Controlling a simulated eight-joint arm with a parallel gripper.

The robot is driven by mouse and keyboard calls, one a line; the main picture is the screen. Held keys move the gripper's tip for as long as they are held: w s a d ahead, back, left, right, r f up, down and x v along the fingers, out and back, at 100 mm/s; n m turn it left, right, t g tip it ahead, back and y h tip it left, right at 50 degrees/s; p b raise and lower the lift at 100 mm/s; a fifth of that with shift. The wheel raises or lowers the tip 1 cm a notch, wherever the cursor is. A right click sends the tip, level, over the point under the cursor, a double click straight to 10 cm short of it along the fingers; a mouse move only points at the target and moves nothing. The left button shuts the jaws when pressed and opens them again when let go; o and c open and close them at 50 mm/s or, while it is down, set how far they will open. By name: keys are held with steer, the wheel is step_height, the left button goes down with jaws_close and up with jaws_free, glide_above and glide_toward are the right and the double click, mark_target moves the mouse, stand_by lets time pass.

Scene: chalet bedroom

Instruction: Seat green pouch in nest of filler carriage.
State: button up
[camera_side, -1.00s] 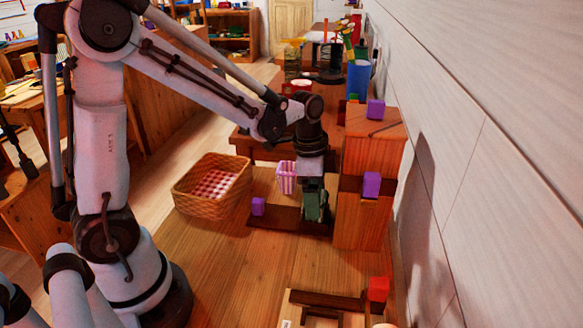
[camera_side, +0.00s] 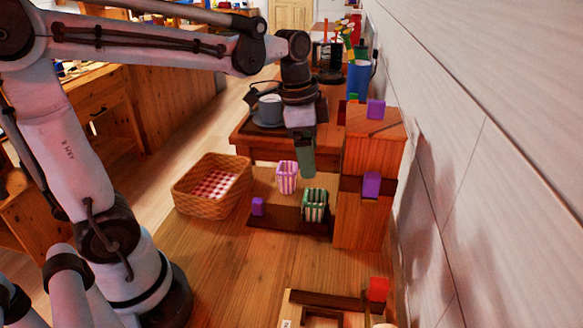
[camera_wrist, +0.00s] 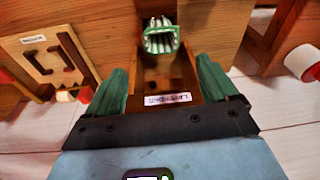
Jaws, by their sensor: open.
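The green-and-white striped pouch (camera_side: 315,204) stands upright, open end up, at the right part of a low dark wooden base (camera_side: 278,217) beside the wooden tower. I cannot tell whether this base is the filler carriage, or how deep the pouch sits. In the wrist view the pouch (camera_wrist: 161,40) shows at the far end of a wooden trough (camera_wrist: 181,72) with a white label. My gripper (camera_side: 307,174) is above the pouch, apart from it. In the wrist view its green fingers (camera_wrist: 160,72) are spread with nothing between them.
A pink striped pouch (camera_side: 287,176) stands just behind. A purple block (camera_side: 258,206) is at the base's left end. The wooden tower (camera_side: 361,215) with purple blocks rises close on the right, near the wall.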

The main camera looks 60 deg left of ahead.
steer(key=s+d+f+n+t, duration=0.1)
steer(key=s+f+n+t, duration=0.1)
steer(key=s+n+t, duration=0.3)
steer(key=shift+s+d+f+n+t+y, duration=0.35)
steer(key=shift+s+n, duration=0.4)
steer(key=shift+n, duration=0.75)
